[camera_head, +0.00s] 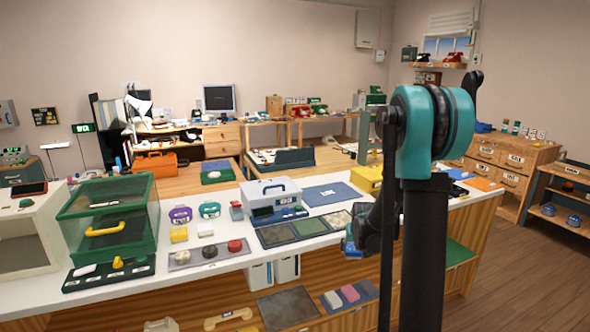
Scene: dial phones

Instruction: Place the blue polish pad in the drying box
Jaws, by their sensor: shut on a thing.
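My gripper (354,246) is at the front edge of the white counter, right of the stone sample mats, partly hidden behind my arm. It is shut on a small blue thing (350,252), which looks like the blue polish pad; its shape is hard to make out. A green-framed box (148,212) with clear panels and a yellow handle stands at the left of the counter and looks like the drying box. Its front looks closed. It is well to the left of my gripper.
A white open-fronted box (25,225) stands at the far left. A grey toolbox (272,195), a blue mat (328,194) and a tray with colored knobs (180,259) are on the counter (225,226). A pink pad (350,293) lies on the shelf below.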

